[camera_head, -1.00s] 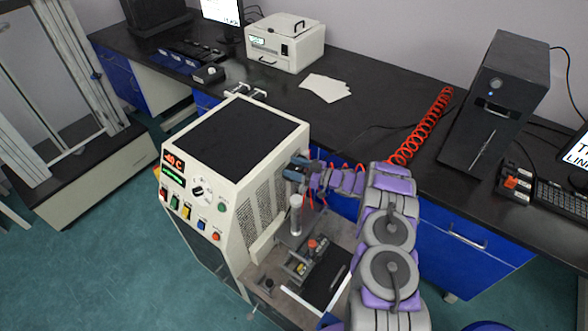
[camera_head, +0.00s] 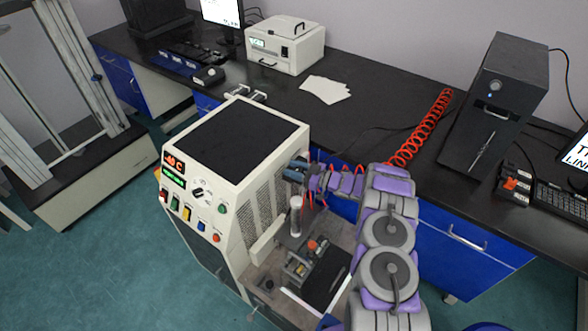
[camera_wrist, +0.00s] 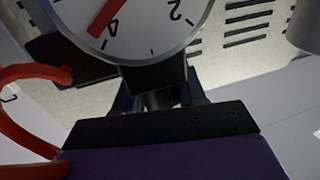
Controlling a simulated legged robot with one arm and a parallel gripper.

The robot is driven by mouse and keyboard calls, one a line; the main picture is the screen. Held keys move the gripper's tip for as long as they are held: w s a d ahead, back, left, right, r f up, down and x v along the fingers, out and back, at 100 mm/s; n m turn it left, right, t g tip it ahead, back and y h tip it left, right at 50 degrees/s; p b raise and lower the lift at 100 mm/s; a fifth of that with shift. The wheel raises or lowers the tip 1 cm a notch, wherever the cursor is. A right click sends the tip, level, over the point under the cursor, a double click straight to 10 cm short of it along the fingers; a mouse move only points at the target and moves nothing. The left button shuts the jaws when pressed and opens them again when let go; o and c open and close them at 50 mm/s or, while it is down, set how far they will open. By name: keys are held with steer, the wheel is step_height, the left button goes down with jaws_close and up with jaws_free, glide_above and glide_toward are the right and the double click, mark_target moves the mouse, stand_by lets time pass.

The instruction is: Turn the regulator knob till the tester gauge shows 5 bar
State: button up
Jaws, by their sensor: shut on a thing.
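The tester gauge (camera_wrist: 145,30) is at the top of the wrist view, partly cut off. Its white dial looks upside down, with 2 and 4 readable. The red needle (camera_wrist: 108,14) lies just past the 4, on the side away from the 2. My gripper (camera_wrist: 158,100) is below the gauge, its jaws shut around the regulator knob, which is mostly hidden between the dark fingers. In the head view my gripper (camera_head: 293,171) is at the right side of the white tester cabinet (camera_head: 240,128). The gauge face cannot be made out there.
A vented side panel (camera_head: 255,215) is close by my gripper. A small rig (camera_head: 302,262) is on a low shelf below my arm. The black bench (camera_head: 385,100) behind carries a computer tower (camera_head: 497,105), a coiled red hose (camera_head: 420,128) and a white instrument box (camera_head: 285,45).

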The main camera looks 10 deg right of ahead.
steer(key=shift+w+r+m+t+h+p, duration=0.1)
steer(key=shift+r+m+t+h+p, duration=0.15)
steer(key=shift+m+t+h+p, duration=0.4)
steer(key=shift+w+d+f+m+t+h+p, duration=0.1)
steer(key=shift+d+m+t+h+p, duration=0.05)
steer(key=shift+m+t+h+p, duration=0.5)
steer(key=shift+w+d+f+m+t+h+p, duration=0.1)
steer(key=shift+m+t+h+p, duration=0.2)
steer(key=shift+m+t+h, duration=0.35)
steer(key=o, duration=1)
steer(key=shift+c, duration=0.2)
steer(key=p+v, duration=0.3)
steer(key=v, duration=1.4)
steer(key=shift+d+f, duration=0.15)
steer(key=shift+f, duration=0.2)
steer(key=shift+s, duration=0.1)
